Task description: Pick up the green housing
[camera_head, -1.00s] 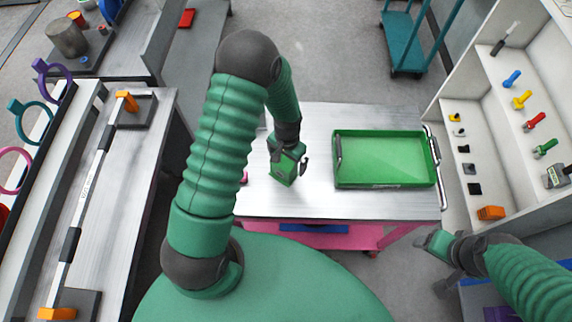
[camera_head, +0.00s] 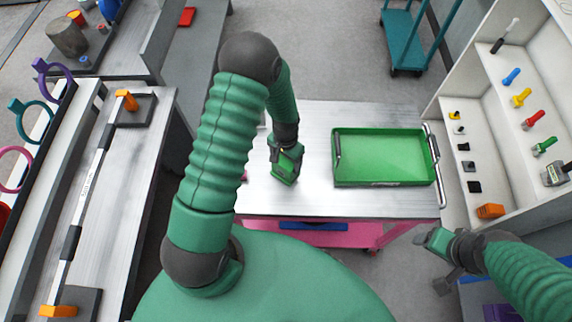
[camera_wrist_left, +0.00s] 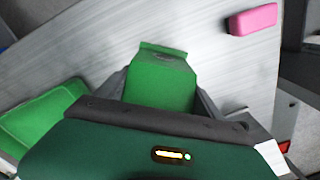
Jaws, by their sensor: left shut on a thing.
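The green housing (camera_wrist_left: 160,78) is a green block with a sloped top edge, seen between my left fingers in the left wrist view. In the head view the housing (camera_head: 285,174) shows below my left gripper (camera_head: 286,160), over the metal cart top. My left gripper is shut on it, with a finger on each side. Whether the housing touches the table is hard to tell. My right gripper (camera_head: 436,243) is at the lower right of the head view, away from the housing; its jaws are not clear.
A green tray (camera_head: 383,184) sits on the cart top (camera_head: 300,205) to the right of the housing. A pink block (camera_wrist_left: 253,19) lies on the table. A white shelf (camera_head: 466,110) with small parts stands at the right, and a workbench (camera_head: 135,180) at the left.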

